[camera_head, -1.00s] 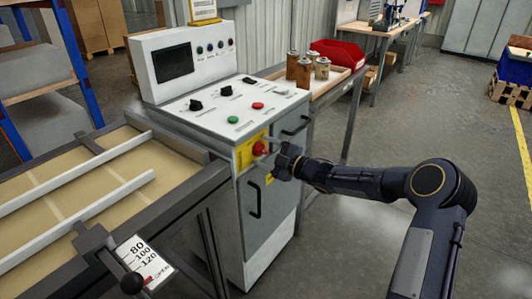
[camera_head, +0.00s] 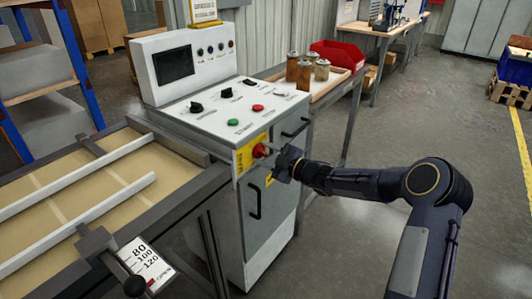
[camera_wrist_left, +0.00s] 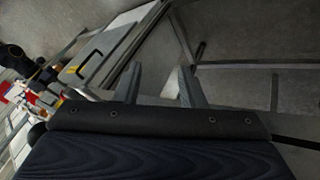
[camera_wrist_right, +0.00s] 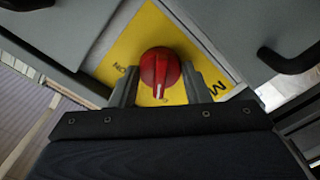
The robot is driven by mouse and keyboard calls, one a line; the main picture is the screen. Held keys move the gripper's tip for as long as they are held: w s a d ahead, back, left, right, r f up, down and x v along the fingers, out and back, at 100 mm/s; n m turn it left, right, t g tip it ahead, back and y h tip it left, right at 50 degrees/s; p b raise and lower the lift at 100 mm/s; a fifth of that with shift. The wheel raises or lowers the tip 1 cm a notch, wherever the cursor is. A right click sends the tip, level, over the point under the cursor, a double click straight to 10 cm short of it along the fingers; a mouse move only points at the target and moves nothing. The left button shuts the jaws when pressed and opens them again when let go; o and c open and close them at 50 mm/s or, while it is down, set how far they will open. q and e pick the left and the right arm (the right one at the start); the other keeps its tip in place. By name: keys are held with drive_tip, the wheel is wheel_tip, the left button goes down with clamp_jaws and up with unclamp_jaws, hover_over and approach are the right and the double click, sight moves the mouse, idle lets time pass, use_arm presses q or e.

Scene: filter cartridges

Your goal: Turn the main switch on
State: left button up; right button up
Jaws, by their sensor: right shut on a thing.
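The main switch is a red round knob (camera_head: 260,150) on a yellow plate (camera_head: 243,158) on the front of the grey control cabinet. My right gripper (camera_head: 273,155) is at the knob in the head view. In the right wrist view the red knob (camera_wrist_right: 160,70) sits between the two fingers of the right gripper (camera_wrist_right: 162,84), which is shut on it. The knob's white mark points toward the bottom of that view. An "ON" label shows left of the knob. My left gripper (camera_wrist_left: 158,78) is open and empty in the left wrist view; it is outside the head view.
The control cabinet (camera_head: 270,190) has dark handles and a sloped top with a green button (camera_head: 233,122) and several black knobs. A conveyor frame (camera_head: 190,190) stands left of it. A bench with canisters (camera_head: 304,72) and a red bin (camera_head: 338,52) stands behind.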

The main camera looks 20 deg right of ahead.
drive_tip(key=m+p, duration=0.2)
drive_tip(key=m, duration=0.1)
drive_tip(key=shift+r+m, duration=0.1)
drive_tip(key=shift+m, duration=0.2)
drive_tip(key=m+p, duration=0.2)
drive_tip(key=m, duration=0.2)
drive_tip(key=shift+m, duration=0.3)
drive_tip(key=m+p, duration=0.2)
drive_tip(key=m, duration=0.2)
drive_tip(key=shift+m+p, duration=0.65)
drive_tip(key=shift+m, duration=1.45)
drive_tip(key=o, duration=1)
drive_tip(key=shift+d, duration=0.1)
